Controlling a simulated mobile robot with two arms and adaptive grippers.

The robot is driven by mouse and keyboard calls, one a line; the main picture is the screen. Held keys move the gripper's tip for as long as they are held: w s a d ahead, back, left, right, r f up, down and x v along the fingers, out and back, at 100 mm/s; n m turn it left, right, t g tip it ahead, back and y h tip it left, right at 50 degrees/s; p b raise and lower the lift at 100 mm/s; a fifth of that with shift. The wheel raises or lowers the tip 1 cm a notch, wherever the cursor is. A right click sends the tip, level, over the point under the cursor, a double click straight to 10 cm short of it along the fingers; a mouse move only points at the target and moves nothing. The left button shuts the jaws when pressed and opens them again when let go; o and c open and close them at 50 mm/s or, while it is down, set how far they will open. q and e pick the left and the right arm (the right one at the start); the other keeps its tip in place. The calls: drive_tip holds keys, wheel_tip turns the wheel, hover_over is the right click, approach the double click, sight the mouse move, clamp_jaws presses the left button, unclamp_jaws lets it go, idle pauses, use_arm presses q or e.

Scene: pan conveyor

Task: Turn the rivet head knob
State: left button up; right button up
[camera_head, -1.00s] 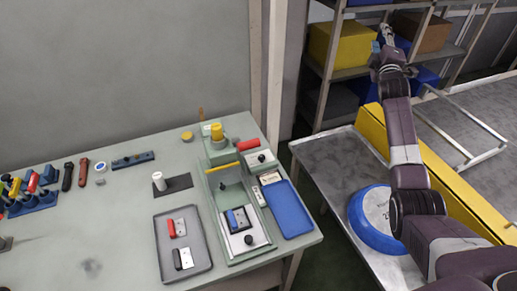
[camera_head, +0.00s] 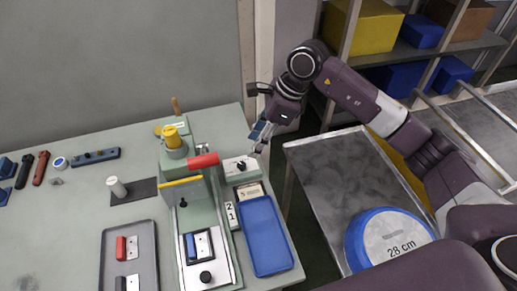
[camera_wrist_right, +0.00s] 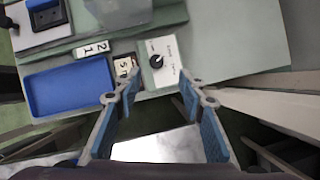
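The knob (camera_head: 241,166) is a small black dial on a white control box (camera_head: 234,175) at the right end of the table. In the right wrist view the black knob (camera_wrist_right: 156,62) sits on the light box face (camera_wrist_right: 170,48), with small printing around it. My right gripper (camera_head: 262,136) is just behind and right of the box, apart from the knob. In its wrist view my right gripper (camera_wrist_right: 161,76) is open and empty, its blue-padded fingers spread, with the knob ahead between the tips. My left gripper is out of view.
A green press with a red handle (camera_head: 203,160) and yellow cap (camera_head: 171,136) stands left of the box. A blue tray (camera_head: 263,235), a number card (camera_head: 231,215) and a small labelled card (camera_head: 250,191) lie in front. A metal-topped table (camera_head: 340,180) stands right, past a gap.

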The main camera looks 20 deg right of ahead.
sight(242, 164)
drive_tip(key=x, duration=0.2)
drive_tip(key=p+x, duration=0.1)
drive_tip(key=x, duration=0.4)
drive_tip(key=shift+s+a+r+p, duration=0.1)
drive_tip(key=shift+s+a+p, duration=0.1)
drive_tip(key=shift+s+p, duration=0.15)
drive_tip(key=shift+w+a+f, duration=0.1)
drive_tip(key=shift+f, duration=0.45)
drive_tip(key=shift+a+f, duration=0.1)
drive_tip(key=c, duration=0.4)
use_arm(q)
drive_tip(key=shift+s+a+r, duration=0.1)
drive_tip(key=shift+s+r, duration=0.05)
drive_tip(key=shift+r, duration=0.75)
use_arm(e)
clamp_jaws()
